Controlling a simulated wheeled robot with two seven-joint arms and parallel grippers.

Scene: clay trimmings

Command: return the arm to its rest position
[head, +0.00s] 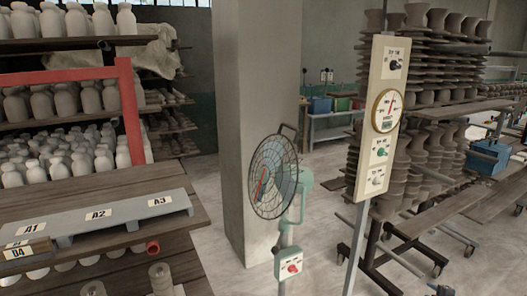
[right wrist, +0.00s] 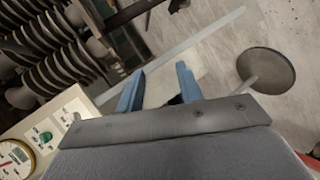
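My right gripper (right wrist: 160,72) shows in the right wrist view with its two blue fingers spread apart. Floor shows through the gap between them, and nothing is held there. The rest of my right arm is hidden behind the grey wrist housing in that view. I cannot make out either gripper in the head view, and my left gripper is in neither view.
A caged fan (head: 274,178) stands mid-view beside a concrete pillar (head: 247,100). A tall control panel (head: 383,125) with a dial stands to its right; its corner shows in the right wrist view (right wrist: 50,130). Racks of pottery stand on both sides, with a grey labelled shelf (head: 125,213) at left.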

